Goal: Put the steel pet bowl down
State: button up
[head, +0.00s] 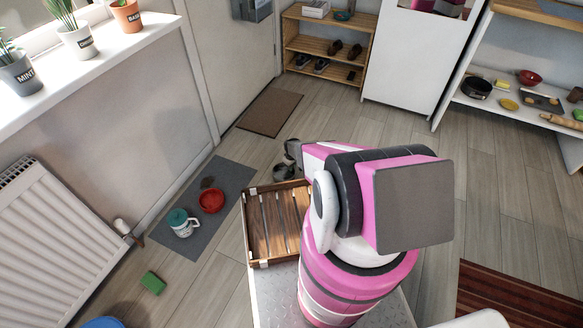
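My gripper (291,157) is small and dark, just left of my pink arm's end and beyond the wooden crate. A small, greyish round thing (283,172) shows right below it and looks like the steel pet bowl. It seems to touch or nearly touch the gripper. Whether the fingers are closed on it is too small to tell. Whether it is off the floor is also unclear. A grey mat (225,175) lies on the floor to the left, with a red bowl (211,201), a teal and white container (182,222) and a brown patch on it.
A slatted wooden crate (247,232) sits in front of me, close to my arm. A brown doormat (270,111) lies by the door. A green block (153,283) is on the floor near the radiator (50,240). Free floor lies between the mat and the crate.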

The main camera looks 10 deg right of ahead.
jog(key=shift+o, duration=0.8)
jog(key=shift+r, duration=0.2)
jog(key=shift+r, duration=0.25)
notch_tip(320, 180, up, 12)
jog(key=s+a+r+m, duration=0.1)
jog(key=s+r+m, duration=0.1)
jog(key=s+r, duration=0.6)
jog(key=s+r+m, duration=0.2)
jog(key=s+r, duration=0.6)
jog(key=r, duration=1.1)
jog(key=s+a+r+m, duration=0.1)
jog(key=s+r+m, duration=0.1)
jog(key=s+r, duration=0.6)
notch_tip(320, 180, up, 6)
jog(key=shift+s+a+f, duration=0.15)
jog(key=shift+s+a, duration=0.2)
jog(key=shift+a, duration=0.1)
